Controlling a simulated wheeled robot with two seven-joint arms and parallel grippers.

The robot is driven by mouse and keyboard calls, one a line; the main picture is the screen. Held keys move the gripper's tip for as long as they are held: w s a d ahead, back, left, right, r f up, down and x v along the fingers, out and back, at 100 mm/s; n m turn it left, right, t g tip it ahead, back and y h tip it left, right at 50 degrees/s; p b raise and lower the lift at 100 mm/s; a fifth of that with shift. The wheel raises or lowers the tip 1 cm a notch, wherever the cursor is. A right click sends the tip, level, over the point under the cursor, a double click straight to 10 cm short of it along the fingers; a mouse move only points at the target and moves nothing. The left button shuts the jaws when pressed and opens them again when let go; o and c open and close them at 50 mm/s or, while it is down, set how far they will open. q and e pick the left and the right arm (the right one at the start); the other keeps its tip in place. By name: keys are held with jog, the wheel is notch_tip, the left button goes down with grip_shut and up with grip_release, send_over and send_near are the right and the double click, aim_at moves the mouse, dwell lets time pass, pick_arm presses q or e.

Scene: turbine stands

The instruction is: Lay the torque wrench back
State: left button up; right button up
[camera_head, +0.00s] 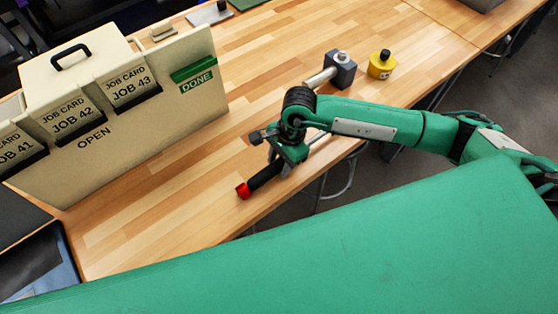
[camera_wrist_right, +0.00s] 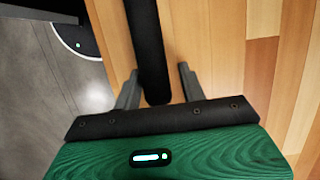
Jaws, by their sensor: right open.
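The torque wrench (camera_head: 264,177) has a black handle with a red end and a silver shaft running up to the right, partly hidden behind my right gripper. It appears to lie on the wooden bench near its front edge. My right gripper (camera_head: 274,155) is over the handle and open. In the right wrist view, the black handle (camera_wrist_right: 149,45) runs between the two separated grey fingers of the gripper (camera_wrist_right: 158,84), with a gap to the right finger. Contact with the left finger is hard to tell. My left gripper is not in view.
A cream job-card box (camera_head: 150,95) stands at the left of the bench (camera_head: 165,210). A dark grey block with a silver rod (camera_head: 341,72) and a yellow pot (camera_head: 381,66) stand behind my right arm.

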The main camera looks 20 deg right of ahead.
jog(key=shift+s+d+f, duration=0.15)
jog(key=shift+s+f, duration=0.25)
jog(key=shift+f, duration=0.05)
jog(key=shift+r, duration=0.15)
jog(key=shift+c, duration=0.3)
jog(key=shift+o, duration=1.1)
jog(key=shift+w+d+r, duration=0.1)
jog(key=shift+r, duration=0.25)
jog(key=shift+o, duration=0.3)
jog(key=shift+p+v, duration=0.45)
jog(key=shift+v, duration=0.35)
jog(key=shift+p+v, duration=0.3)
jog(key=shift+v, duration=0.75)
jog(key=shift+p+v, duration=0.35)
jog(key=shift+v, duration=1.05)
jog(key=shift+w, duration=0.1)
